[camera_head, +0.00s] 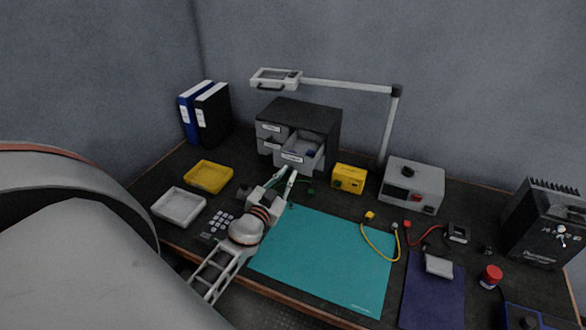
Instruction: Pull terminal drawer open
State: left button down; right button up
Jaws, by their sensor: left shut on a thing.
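The dark drawer cabinet (318,116) stands at the back of the bench with several grey labelled drawers. The lower right drawer (301,153) is pulled out, and a small dark blue item (312,153) shows inside it. The other drawers look closed. My left gripper (291,171) reaches up to the front of the open drawer. Its fingers are shut at the drawer's lower front edge, where the handle is; the handle itself is hidden by the fingers. My right gripper is not in view.
A yellow box (349,178) and a grey power unit (412,186) stand right of the cabinet. A yellow tray (209,177) and a white tray (179,207) lie left. A lamp arm (345,86) spans above. The teal mat (325,258) is mostly clear.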

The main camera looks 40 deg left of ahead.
pick_arm(q)
jog(key=shift+s+d, duration=0.15)
jog(key=shift+s, duration=0.35)
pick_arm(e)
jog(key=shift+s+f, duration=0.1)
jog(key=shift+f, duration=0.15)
pick_arm(q)
jog(key=c, duration=2)
grip_release()
jog(key=v, duration=0.8)
jog(key=shift+s+f, duration=0.15)
jog(key=shift+f, duration=0.05)
